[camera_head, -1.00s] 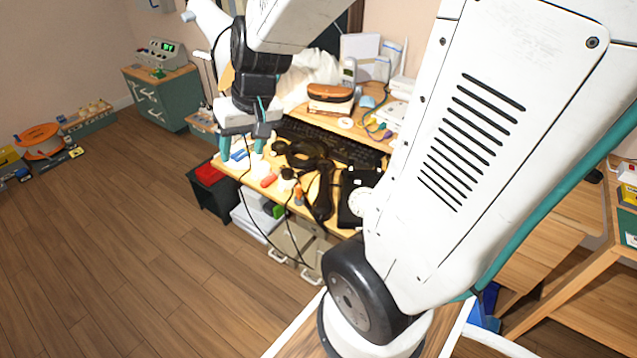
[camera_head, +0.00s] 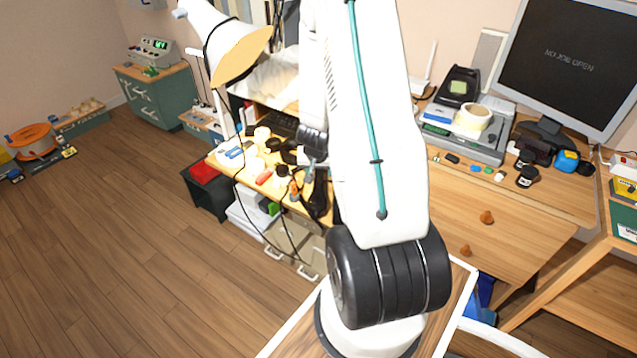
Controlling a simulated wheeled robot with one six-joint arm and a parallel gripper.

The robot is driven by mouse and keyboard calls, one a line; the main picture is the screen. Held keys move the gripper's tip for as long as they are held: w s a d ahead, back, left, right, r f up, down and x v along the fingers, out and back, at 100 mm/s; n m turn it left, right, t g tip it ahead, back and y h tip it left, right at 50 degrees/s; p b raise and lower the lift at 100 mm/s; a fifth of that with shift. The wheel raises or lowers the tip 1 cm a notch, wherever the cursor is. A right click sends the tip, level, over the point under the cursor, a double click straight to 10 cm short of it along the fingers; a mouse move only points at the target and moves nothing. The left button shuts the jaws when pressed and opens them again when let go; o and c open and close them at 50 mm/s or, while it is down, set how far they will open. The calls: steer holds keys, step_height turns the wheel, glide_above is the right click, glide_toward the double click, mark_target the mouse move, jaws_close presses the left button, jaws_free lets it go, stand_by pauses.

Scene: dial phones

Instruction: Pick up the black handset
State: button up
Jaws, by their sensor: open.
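The black handset (camera_head: 319,198) lies near the front edge of the cluttered wooden desk. It is small in the view, and my arm hides part of its surroundings. My gripper (camera_head: 301,181), below a black wrist, is over the desk just left of the handset's upper part. Its fingers are apart and hold nothing that I can see. I cannot tell whether a finger touches the handset. The phone body is hidden behind my arm.
Small items, including a red one (camera_head: 263,178), and a black keyboard (camera_head: 279,122) crowd the desk. Dark cables hang off its front. A second desk with a monitor (camera_head: 566,62) and a grey device (camera_head: 465,135) stands right. The wooden floor (camera_head: 110,260) at left is clear.

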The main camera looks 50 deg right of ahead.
mark_target(319, 177)
steer(key=shift+x, duration=2.75)
jaws_close()
